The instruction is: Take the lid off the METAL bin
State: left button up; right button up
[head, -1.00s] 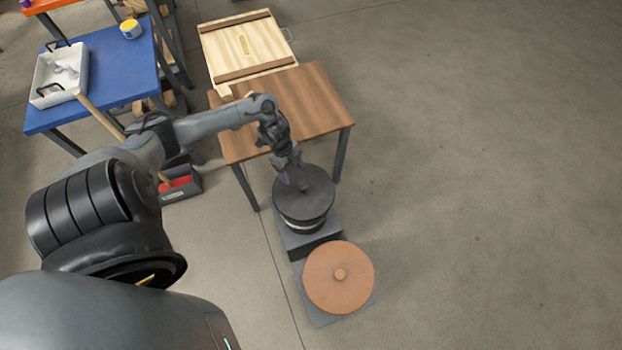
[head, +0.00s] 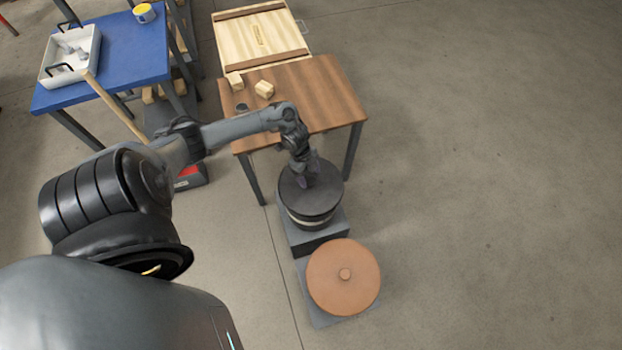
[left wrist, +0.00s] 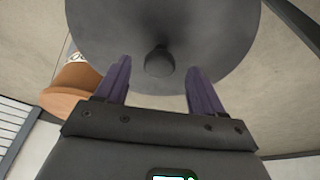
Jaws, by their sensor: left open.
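A dark grey round bin (head: 310,215) with a pale band stands on a grey block. Its dark flat lid (head: 322,200) is on top; the lid also fills the upper part of the left wrist view (left wrist: 105,40), with a round knob (left wrist: 159,62) at its middle. My left gripper (head: 308,184) is over the lid. Its purple fingers (left wrist: 158,85) are open, one to each side of the knob in the picture and apart from it. A second bin with an orange-brown lid and knob (head: 344,274) stands in front; it also shows in the left wrist view (left wrist: 75,88). My right gripper is not in view.
A brown wooden table (head: 325,85) with small wood blocks (head: 264,89) stands behind the bins. A blue table (head: 115,60) with a white tray (head: 85,73) is at the left. A wooden crate (head: 290,35) is at the back. Floor at right is clear.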

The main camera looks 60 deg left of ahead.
aim_at(311, 179)
pick_arm(q)
jog(key=b+x, duration=0.1)
jog(key=x, duration=0.2)
jog(key=shift+d+f, duration=0.1)
jog(key=shift+d, duration=0.05)
jog(key=shift+c, duration=0.4)
jog(key=c, duration=1.1)
